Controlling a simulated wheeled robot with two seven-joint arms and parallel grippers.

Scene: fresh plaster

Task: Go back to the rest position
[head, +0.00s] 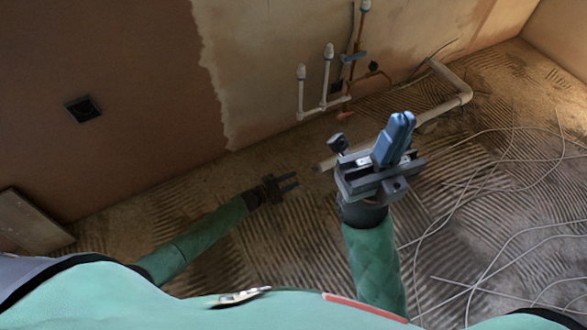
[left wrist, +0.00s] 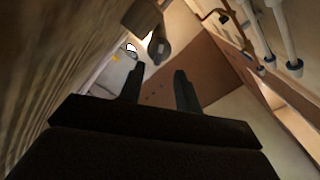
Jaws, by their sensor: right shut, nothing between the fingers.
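My left gripper (head: 288,183) is low in the head view, left of the middle, over the ridged floor. Its two fingers stand apart with nothing between them, and they also show parted in the left wrist view (left wrist: 160,88). My right gripper (head: 402,122) is raised right of the middle in the head view. Its blue fingers are together and point up, with nothing held. Both arms are sleeved in green.
White and copper pipes (head: 325,85) stand at the wall, and a thick pipe (head: 462,88) runs along the floor behind my right gripper. Loose cables (head: 470,195) lie across the floor at the right. A socket box (head: 83,108) is in the brown wall. A board (head: 28,225) leans at the left.

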